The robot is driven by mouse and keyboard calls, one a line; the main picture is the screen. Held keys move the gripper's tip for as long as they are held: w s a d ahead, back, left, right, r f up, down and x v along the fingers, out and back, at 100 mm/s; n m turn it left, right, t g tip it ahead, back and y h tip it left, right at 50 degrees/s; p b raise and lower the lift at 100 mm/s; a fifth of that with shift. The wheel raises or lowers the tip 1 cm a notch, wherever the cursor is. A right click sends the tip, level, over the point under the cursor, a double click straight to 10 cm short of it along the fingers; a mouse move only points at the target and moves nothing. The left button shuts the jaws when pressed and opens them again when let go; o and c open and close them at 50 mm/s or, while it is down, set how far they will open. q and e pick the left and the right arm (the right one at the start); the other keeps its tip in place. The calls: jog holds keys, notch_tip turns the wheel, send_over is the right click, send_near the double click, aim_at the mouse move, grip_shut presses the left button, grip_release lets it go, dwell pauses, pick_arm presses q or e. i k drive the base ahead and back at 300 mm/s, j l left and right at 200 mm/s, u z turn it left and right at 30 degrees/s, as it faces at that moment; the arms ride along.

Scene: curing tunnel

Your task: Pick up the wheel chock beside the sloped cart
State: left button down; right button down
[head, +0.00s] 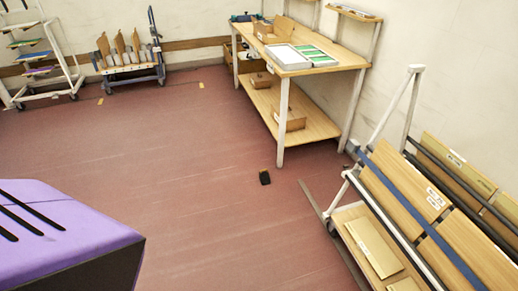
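A small black block with a yellowish top edge (265,177) lies on the red floor near the middle of the head view and looks like the wheel chock. It is left of the sloped cart (352,214), apart from it, and just in front of the workbench's near leg. The sloped cart stands at the right with long boards (405,183) leaning on its frame, held by a blue strap. Neither of my grippers is in view.
A two-level wooden workbench (328,66) with trays and boxes stands at the back. A dark strip (312,200) lies on the floor along the cart's left side. A trolley (130,80) and a rack (40,90) stand at the back left. The middle floor is clear.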

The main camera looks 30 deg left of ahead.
aim_at(264, 177)
jog(key=u, duration=0.9)
jog(key=i+l+z, duration=0.1)
jog(key=i, duration=1.15)
jog(key=i+z, duration=0.15)
jog(key=i, duration=1.05)
jog(key=i+j+z, duration=0.1)
jog(key=i, duration=1.15)
